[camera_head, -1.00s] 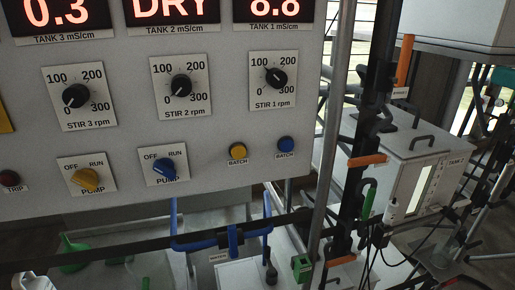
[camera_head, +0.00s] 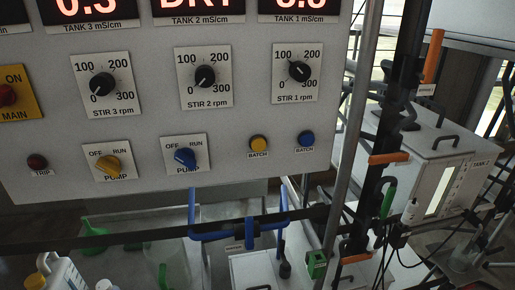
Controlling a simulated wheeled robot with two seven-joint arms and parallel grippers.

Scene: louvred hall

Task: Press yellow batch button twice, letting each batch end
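The yellow batch button (camera_head: 259,143) is a small round button low on the right part of the pale control panel (camera_head: 225,125), with a BATCH label under it. A blue batch button (camera_head: 306,139) sits just to its right. Further left are a yellow pump knob (camera_head: 108,164) and a blue pump knob (camera_head: 185,157), each on an OFF/RUN plate. Displays at the top are partly cut off; the tank 2 display (camera_head: 198,8) reads DRY. Neither of my grippers is in view, and nothing touches the yellow button.
A grey vertical pole (camera_head: 349,130) and a dark post with orange handles (camera_head: 388,158) stand right of the panel. Blue pipework (camera_head: 238,234) and a dark horizontal bar run below it. A tank box (camera_head: 440,150) stands at right. Containers and a green funnel (camera_head: 92,232) sit lower left.

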